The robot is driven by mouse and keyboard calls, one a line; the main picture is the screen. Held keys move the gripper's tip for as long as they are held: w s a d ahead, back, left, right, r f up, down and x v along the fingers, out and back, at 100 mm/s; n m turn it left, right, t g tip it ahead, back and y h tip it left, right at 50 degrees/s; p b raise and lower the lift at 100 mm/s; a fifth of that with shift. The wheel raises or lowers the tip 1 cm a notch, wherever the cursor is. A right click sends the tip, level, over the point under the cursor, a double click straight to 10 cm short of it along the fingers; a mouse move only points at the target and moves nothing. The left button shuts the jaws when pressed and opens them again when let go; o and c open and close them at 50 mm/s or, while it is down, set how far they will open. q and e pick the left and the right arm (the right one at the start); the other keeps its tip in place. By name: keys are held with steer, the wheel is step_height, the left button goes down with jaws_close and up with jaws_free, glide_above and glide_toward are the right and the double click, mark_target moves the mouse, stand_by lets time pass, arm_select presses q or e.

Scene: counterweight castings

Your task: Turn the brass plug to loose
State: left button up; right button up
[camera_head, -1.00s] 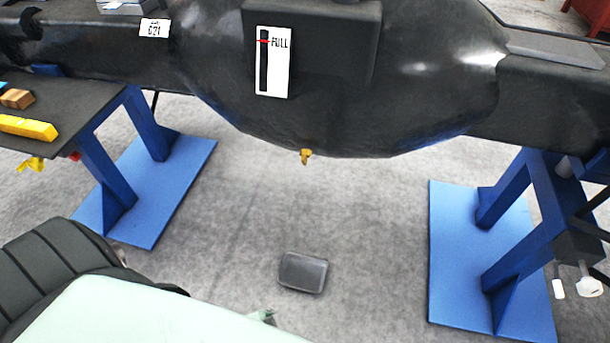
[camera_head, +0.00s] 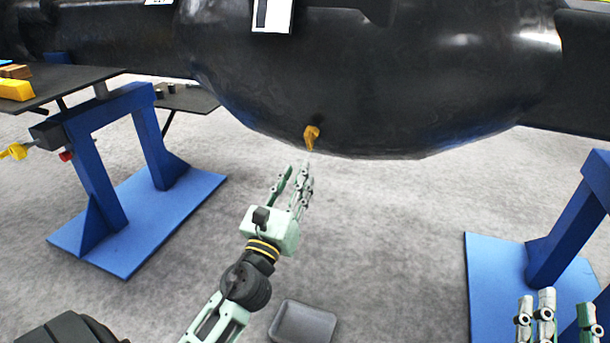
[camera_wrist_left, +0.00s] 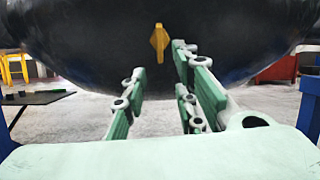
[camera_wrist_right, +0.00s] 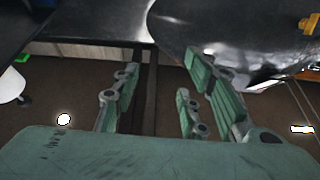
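The brass plug (camera_head: 311,137) sits on the lower side of the big black casting (camera_head: 400,80). In the left wrist view the plug (camera_wrist_left: 159,42) stands upright as a diamond-shaped head with a short tail below, just beyond the fingertips. My left gripper (camera_head: 294,176) is open and empty, a little below the plug and apart from it. My right gripper (camera_head: 556,305) is low at the right of the head view. Its fingers are spread and empty in the right wrist view (camera_wrist_right: 158,78). A brass-coloured piece (camera_wrist_right: 310,23) shows at the top right there.
Blue stands (camera_head: 120,215) and (camera_head: 520,275) rest on the grey floor at left and right. A grey tray (camera_head: 303,322) lies on the floor below the casting. A dark table (camera_head: 65,80) holds a yellow block at the left.

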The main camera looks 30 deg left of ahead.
mark_target(307, 142)
arm_select(q)
steer(key=shift+m+t, duration=0.4)
steer(key=shift+m, duration=0.2)
steer(key=w+r, duration=0.2)
steer(key=w+a+r, duration=0.1)
steer(key=w+r, duration=0.1)
steer(key=w, duration=0.1)
steer(key=shift+a+r+p, duration=0.1)
steer(key=shift+r+p, duration=0.1)
steer(key=shift+p, duration=0.2)
steer(key=shift+w+a+r, duration=0.15)
steer(key=shift+w+r, duration=0.05)
steer(key=shift+w, duration=0.35)
arm_select(e)
steer(key=f, duration=0.1)
steer(key=f+g, duration=0.1)
steer(key=h, duration=0.1)
steer(key=shift+w+d+f+g, duration=0.2)
steer(key=shift+d+f+g, duration=0.05)
steer(key=shift+f+g, duration=0.15)
arm_select(q)
jaws_close()
